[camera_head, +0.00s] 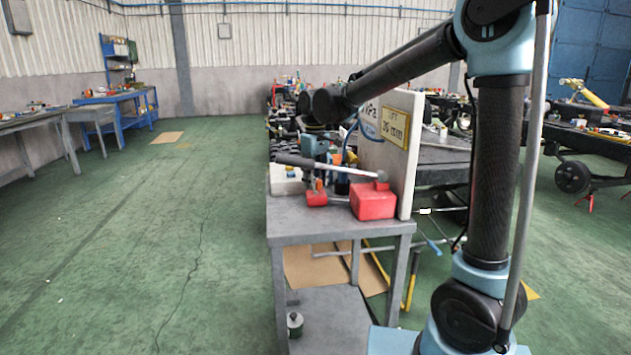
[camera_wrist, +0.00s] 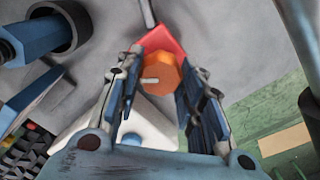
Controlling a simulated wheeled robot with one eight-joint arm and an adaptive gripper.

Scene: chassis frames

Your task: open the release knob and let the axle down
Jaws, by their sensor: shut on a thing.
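The orange release knob (camera_wrist: 162,75) sits at the end of a red block (camera_wrist: 160,42) in the wrist view. My gripper (camera_wrist: 161,73) has one finger on each side of the knob and is shut on it. In the head view my gripper (camera_head: 313,148) points down at the small red block (camera_head: 316,199) on the grey bench, with the orange knob (camera_head: 319,185) just above it. A long grey lever (camera_head: 325,166) runs above the blocks to the right. A larger red block (camera_head: 373,203) stands to the right. I cannot make out the axle being held up.
The grey bench (camera_head: 330,230) also bears a white box (camera_head: 286,181) and an upright board (camera_head: 400,160) with a yellow "20 mm" plate (camera_head: 394,127), close to my arm. A wheeled chassis (camera_head: 573,178) stands at the far right. The green floor (camera_head: 140,240) at left is clear.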

